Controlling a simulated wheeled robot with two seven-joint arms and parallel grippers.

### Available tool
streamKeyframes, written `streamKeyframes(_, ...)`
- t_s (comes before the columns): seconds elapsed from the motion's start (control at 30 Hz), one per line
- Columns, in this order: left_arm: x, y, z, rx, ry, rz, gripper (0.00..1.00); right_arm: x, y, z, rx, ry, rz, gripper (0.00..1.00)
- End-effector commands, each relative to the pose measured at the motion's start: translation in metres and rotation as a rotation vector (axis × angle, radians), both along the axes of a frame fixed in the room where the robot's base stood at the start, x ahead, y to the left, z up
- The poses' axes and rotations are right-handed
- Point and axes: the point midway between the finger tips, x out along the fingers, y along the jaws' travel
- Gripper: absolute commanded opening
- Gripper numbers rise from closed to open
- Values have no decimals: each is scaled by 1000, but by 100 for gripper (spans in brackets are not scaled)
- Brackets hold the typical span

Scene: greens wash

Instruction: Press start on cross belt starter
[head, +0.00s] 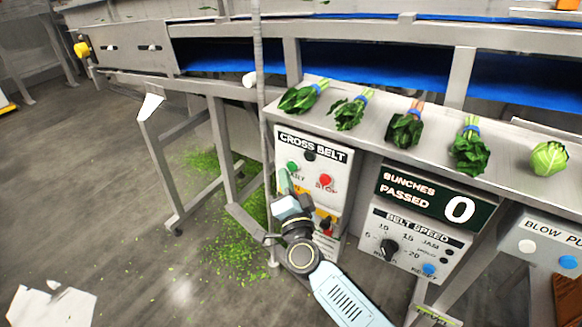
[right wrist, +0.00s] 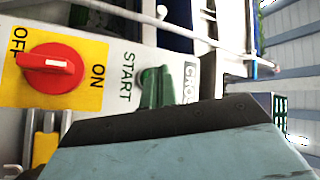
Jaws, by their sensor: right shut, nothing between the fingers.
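The cross belt starter (head: 340,168) is a pale box under the shelf, marked CROSS BELT. Its green start button (head: 292,166) is at upper left, and the red stop button (head: 325,181) is to the right. My right gripper (head: 284,178) is shut and empty, its fingertips just below the green button; I cannot tell whether they touch it. A red rotary switch (right wrist: 52,66) sits on a yellow plate marked OFF and ON. My left gripper is out of view.
Several leafy bunches (head: 404,129) lie along the shelf above the box. A BUNCHES PASSED display (head: 425,197) reading 0 and a belt speed panel (head: 408,250) are to the right. A thin upright pole (head: 258,80) and frame legs (head: 222,150) stand to the left.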

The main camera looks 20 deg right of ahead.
Motion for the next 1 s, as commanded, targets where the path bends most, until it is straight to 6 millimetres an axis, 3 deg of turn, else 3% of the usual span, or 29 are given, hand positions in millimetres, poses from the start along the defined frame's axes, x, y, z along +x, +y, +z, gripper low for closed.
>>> streamKeyframes(0.43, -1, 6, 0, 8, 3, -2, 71, 0, 0, 0, 0, 0, 0, 0)
streamKeyframes(1.0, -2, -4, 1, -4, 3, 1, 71, 5, -7, 1, -1, 0, -1, 0)
